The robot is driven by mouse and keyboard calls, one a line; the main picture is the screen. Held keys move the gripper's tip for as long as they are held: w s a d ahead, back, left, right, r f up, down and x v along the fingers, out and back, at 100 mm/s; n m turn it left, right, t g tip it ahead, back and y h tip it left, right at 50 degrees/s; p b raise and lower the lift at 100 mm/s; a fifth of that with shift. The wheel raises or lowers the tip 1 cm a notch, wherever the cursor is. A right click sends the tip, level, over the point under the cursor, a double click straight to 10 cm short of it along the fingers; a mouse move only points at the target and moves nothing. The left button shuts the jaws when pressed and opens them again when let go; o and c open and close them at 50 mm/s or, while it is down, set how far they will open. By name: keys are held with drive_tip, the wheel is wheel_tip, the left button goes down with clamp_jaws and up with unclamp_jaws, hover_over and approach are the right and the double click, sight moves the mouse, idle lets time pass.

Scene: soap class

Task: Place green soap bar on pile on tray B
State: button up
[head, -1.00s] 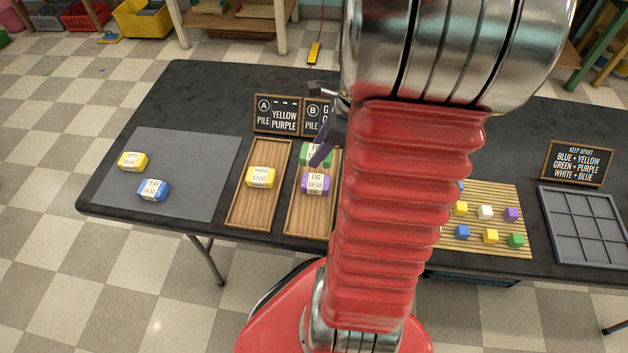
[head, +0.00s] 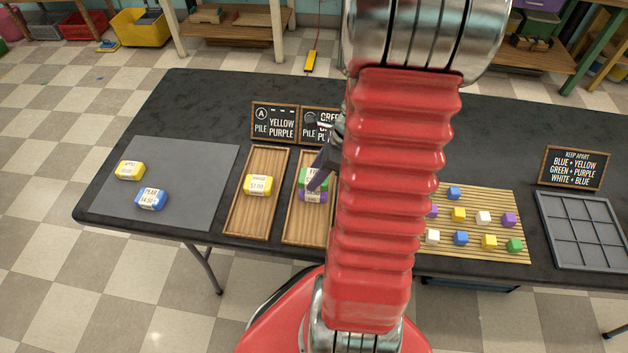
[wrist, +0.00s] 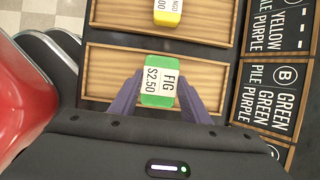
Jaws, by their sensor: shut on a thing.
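My gripper (wrist: 160,84) is shut on the green soap bar (wrist: 157,93), one finger on each side of it. Its label reads FIG $2.50. In the head view the green bar (head: 308,176) is over the purple soap bar (head: 310,196), which lies in tray B (head: 308,228). I cannot tell whether the two bars touch. The purple bar is hidden in the wrist view. My arm covers the right part of tray B in the head view. The sign for B (wrist: 268,97) reads PILE, GREEN, GREEN, PURPLE.
Tray A (head: 240,220), left of tray B, holds a yellow bar (head: 258,185). A yellow bar (head: 130,170) and a blue bar (head: 150,199) lie on the grey mat (head: 200,165). Coloured cubes sit on a slatted mat (head: 470,248) at right, beside a divided grey tray (head: 592,262).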

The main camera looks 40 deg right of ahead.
drive_tip(key=shift+f, duration=1.5)
drive_tip(key=shift+f, duration=0.1)
drive_tip(key=o, duration=1.2)
drive_tip(key=v, duration=1.2)
